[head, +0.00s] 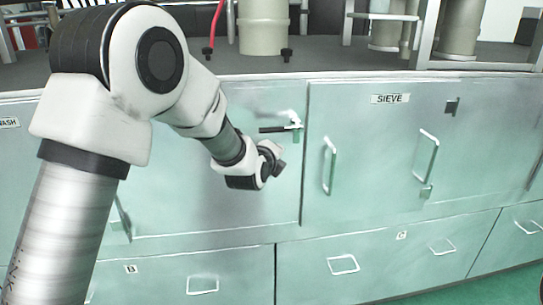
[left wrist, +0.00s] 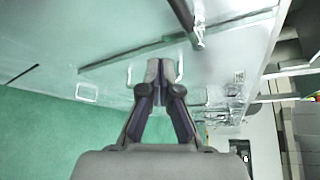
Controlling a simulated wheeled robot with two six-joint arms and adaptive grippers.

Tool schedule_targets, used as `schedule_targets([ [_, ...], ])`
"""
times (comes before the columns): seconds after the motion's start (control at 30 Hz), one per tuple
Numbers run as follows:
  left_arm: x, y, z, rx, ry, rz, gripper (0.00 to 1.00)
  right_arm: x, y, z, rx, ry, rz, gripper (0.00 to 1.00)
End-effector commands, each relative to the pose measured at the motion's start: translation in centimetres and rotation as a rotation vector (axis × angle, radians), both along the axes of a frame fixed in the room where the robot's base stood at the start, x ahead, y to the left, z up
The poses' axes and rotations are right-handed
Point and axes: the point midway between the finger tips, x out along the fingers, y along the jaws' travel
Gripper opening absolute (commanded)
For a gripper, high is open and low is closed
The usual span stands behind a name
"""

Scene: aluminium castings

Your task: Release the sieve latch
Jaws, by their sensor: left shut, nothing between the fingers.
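The cabinet door labelled SIEVE (head: 375,150) is closed in the head view. A latch with a black lever (head: 272,129) and a pale bracket sits at its upper left edge; the lever lies roughly level, pointing left. My left gripper (head: 277,163) is below the lever, apart from it, in front of the neighbouring door. In the left wrist view my left gripper (left wrist: 161,68) has its fingertips together with nothing between them. A dark bar with a metal end (left wrist: 186,20), perhaps the lever, shows at the top there. My right gripper is not in view.
A white handle (head: 329,165) stands out just right of the door seam, and another handle (head: 427,155) farther right. Drawers with handles (head: 343,264) run below. The worktop (head: 330,57) above carries pale vessels and metal frames. Green floor (left wrist: 50,130) lies below.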

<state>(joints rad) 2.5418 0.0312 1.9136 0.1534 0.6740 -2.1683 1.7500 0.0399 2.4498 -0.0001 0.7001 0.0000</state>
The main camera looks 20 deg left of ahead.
Motion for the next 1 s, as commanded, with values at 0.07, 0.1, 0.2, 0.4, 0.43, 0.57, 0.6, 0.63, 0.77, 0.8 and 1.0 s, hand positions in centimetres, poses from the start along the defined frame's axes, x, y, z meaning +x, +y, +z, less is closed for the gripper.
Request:
schedule_targets([
  [0.07, -1.1, -0.8, 0.5, 0.002, 0.000, -0.002, 0.00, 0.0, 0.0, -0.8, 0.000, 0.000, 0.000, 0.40],
  [0.1, -1.5, -1.0, 0.8, 0.001, 0.001, -0.001, 0.00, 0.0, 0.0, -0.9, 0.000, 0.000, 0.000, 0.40],
  [0.2, -2.2, -1.5, 1.3, 0.001, 0.002, 0.000, 0.00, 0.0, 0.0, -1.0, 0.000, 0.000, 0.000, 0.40],
  [0.4, -2.5, -1.6, 1.6, 0.000, 0.004, 0.000, 0.00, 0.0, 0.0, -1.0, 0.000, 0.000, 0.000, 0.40],
  [0.43, -2.5, -1.6, 1.6, 0.000, 0.004, 0.000, 0.00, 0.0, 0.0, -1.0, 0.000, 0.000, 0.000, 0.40],
  [0.57, -2.5, -1.6, 1.5, 0.000, 0.004, 0.000, 0.00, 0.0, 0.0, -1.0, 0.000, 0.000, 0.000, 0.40],
  [0.6, -2.5, -1.6, 1.5, 0.000, 0.004, 0.000, 0.00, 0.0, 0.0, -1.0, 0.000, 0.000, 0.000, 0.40],
  [0.63, -2.5, -1.6, 1.5, 0.000, 0.004, 0.000, 0.00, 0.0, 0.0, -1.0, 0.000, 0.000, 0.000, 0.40],
  [0.77, -2.4, -1.6, 0.8, -0.001, 0.017, 0.000, 0.00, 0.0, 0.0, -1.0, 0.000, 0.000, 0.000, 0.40],
  [0.8, -2.4, -1.5, -0.3, 0.000, 0.032, 0.000, 0.00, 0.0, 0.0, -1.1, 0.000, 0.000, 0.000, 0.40],
  [1.0, -4.2, -1.2, -13.7, -0.009, 0.253, 0.005, 0.00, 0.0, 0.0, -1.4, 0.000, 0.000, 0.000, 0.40],
])
